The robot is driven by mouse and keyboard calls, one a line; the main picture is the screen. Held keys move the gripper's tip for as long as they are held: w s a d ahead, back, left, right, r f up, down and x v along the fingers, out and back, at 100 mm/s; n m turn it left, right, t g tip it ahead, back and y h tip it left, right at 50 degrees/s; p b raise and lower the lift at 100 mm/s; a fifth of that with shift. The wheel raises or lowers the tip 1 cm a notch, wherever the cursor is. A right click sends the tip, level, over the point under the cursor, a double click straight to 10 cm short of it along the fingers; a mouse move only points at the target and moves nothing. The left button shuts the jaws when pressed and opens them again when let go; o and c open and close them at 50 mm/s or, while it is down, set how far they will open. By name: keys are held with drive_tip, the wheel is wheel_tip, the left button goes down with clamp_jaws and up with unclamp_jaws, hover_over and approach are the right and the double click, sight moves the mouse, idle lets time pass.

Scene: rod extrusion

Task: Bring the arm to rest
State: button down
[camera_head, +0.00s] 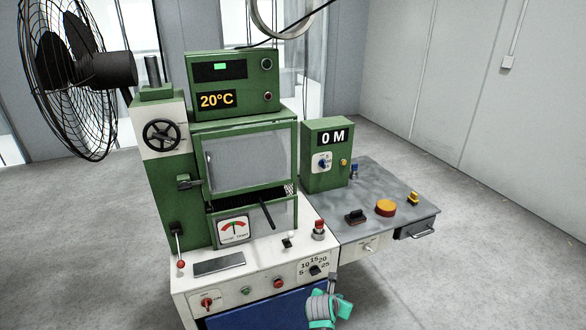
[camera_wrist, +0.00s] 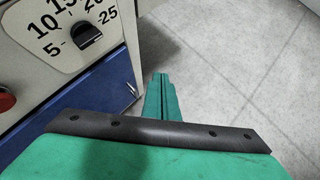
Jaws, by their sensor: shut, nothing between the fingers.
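My gripper (camera_head: 333,283) is in front of the machine's front panel at its lower right in the head view. In the wrist view my gripper's green fingers (camera_wrist: 160,82) are together with nothing between them. They point past the panel's right edge, over bare floor. The black dial knob (camera_wrist: 88,37) with numbers around it is to the left of the fingers, apart from them. That knob also shows in the head view (camera_head: 315,270), just above and left of the gripper.
The green and white machine (camera_head: 165,200) fills the middle. A grey side table (camera_head: 400,212) with a yellow-orange button (camera_head: 385,208) and a black switch (camera_head: 356,216) stands to the right. A black fan (camera_head: 65,75) is at the upper left. The floor (camera_head: 470,270) at the right is clear.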

drive_tip(key=s+a+f+m+t+y, duration=0.1)
drive_tip(key=s+a+f+m, duration=0.25)
drive_tip(key=s+a, duration=0.3)
drive_tip(key=s+a+f+m+t+y, duration=0.1)
drive_tip(key=s+a+f+m+y, duration=0.15)
drive_tip(key=s+a+f, duration=0.35)
drive_tip(key=s+a+r+m+t, duration=0.2)
drive_tip(key=s+a+m, duration=0.55)
drive_tip(key=s, duration=0.45)
drive_tip(key=s+r+m+t, duration=0.2)
drive_tip(key=s+r+m, duration=0.6)
drive_tip(key=s+r, duration=0.3)
drive_tip(key=s+r+m+t+y, duration=0.1)
drive_tip(key=s+r+m, duration=0.7)
drive_tip(key=s, duration=0.9)
wheel_tip(320, 180, up, 3)
drive_tip(key=shift+s+d+f+t, duration=0.1)
drive_tip(key=shift+s+d+t, duration=0.1)
drive_tip(key=shift+t, duration=0.2)
